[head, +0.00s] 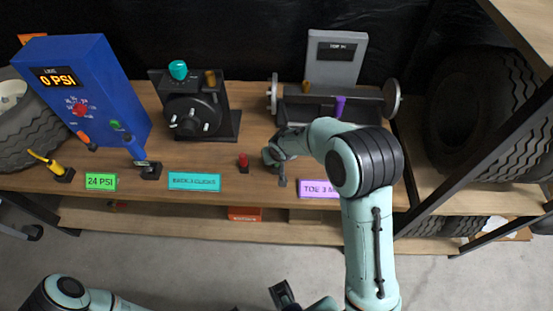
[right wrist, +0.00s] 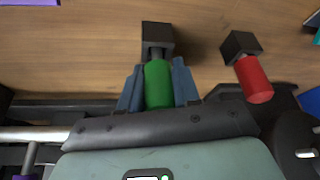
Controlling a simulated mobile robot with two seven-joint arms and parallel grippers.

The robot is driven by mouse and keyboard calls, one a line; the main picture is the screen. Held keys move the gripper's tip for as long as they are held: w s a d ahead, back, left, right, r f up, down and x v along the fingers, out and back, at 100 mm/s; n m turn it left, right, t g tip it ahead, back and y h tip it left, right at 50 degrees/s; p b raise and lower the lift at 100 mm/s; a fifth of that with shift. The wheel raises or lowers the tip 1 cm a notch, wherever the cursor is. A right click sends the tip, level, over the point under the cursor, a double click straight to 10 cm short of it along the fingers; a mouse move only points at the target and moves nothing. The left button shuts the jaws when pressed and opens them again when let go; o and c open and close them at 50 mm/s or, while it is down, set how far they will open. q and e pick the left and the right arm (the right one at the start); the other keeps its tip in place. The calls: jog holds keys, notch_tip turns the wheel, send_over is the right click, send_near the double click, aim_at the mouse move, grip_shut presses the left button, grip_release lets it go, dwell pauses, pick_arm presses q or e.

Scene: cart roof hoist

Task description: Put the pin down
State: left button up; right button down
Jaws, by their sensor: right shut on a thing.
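A green pin (right wrist: 158,85) shows in the right wrist view between the two blue-grey fingers of my right gripper (right wrist: 158,92), which is shut on it. A short grey stem at the pin's far end meets a dark square block (right wrist: 157,38); I cannot tell how deep it sits. In the head view my right gripper (head: 277,160) is low over the bench's front, between the red pin (head: 243,160) and the purple label (head: 319,189). The green pin is not distinguishable there. A dark gripper part (head: 284,295), seemingly my left gripper, is cut off at the bottom edge.
The red pin also shows in the right wrist view (right wrist: 254,80), close beside my gripper, on its own dark block (right wrist: 240,46). On the bench stand a blue gauge box (head: 85,90), a black wheel device (head: 195,110) and a grey toe gauge (head: 335,60). Tyres flank the bench.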

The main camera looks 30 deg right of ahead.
jog(key=shift+s+a+f, duration=0.1)
jog(key=shift+s+f, duration=0.3)
jog(key=shift+f, duration=0.2)
jog(key=c, duration=0.8)
grip_release()
jog(key=shift+d+f, duration=0.1)
jog(key=shift+d, duration=0.1)
jog(key=shift+r, duration=0.35)
jog(key=shift+w+r+p, duration=0.1)
jog(key=shift+r+p, duration=0.3)
jog(key=shift+p, duration=0.3)
jog(key=v, duration=1.2)
jog(key=shift+w+a, duration=0.15)
jog(key=shift+w, duration=0.1)
